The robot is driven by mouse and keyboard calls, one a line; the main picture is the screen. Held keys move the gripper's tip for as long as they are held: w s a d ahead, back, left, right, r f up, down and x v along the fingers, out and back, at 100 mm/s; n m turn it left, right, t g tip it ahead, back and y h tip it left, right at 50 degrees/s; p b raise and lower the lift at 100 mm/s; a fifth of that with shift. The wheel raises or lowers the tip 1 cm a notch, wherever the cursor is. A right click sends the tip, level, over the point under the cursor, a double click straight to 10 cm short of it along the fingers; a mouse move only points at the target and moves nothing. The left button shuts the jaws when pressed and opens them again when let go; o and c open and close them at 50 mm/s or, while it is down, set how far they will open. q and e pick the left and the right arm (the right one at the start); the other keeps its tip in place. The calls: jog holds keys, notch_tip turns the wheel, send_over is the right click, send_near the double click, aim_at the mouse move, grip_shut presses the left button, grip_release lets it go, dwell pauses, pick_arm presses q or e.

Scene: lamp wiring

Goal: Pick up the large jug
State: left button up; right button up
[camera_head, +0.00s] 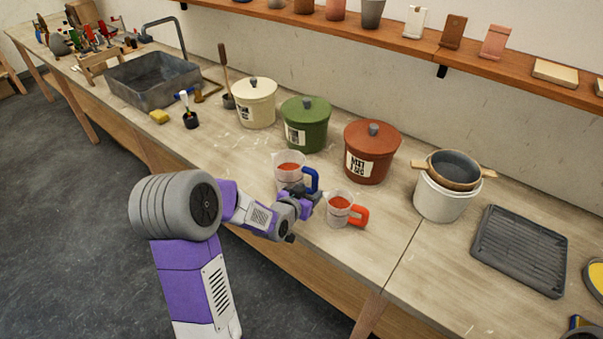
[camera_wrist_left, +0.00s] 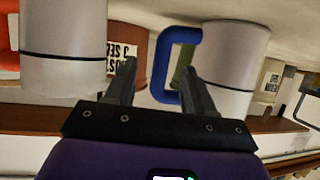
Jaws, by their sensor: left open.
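A smaller clear jug (camera_head: 338,209) with an orange-red handle stands just in front and to the right. My left gripper (camera_head: 311,197) is open beside the blue handle, between the two jugs. In the left wrist view, the blue handle (camera_wrist_left: 160,72) shows between my open fingers (camera_wrist_left: 160,70); I cannot tell whether it lies within their reach. The large jug's body (camera_wrist_left: 226,60) is right there, the smaller jug (camera_wrist_left: 64,45) left. My right gripper is not in view.
Cream (camera_head: 255,104), green (camera_head: 305,126) and red-brown (camera_head: 371,153) lidded pots stand behind the jugs. A white bucket (camera_head: 441,199) holding a bowl and a grey ribbed tray (camera_head: 519,250) are to the right. A grey sink (camera_head: 153,79) is at the back left. The bench front is mostly clear.

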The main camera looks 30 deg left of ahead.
aim_at(313, 187)
pick_arm(q)
jog(key=x, duration=0.6)
jog(key=shift+a+b, duration=0.15)
jog(key=shift+b, duration=0.15)
grip_shut()
jog(key=shift+s, duration=0.1)
dwell(0.9)
jog(key=shift+r, duration=0.15)
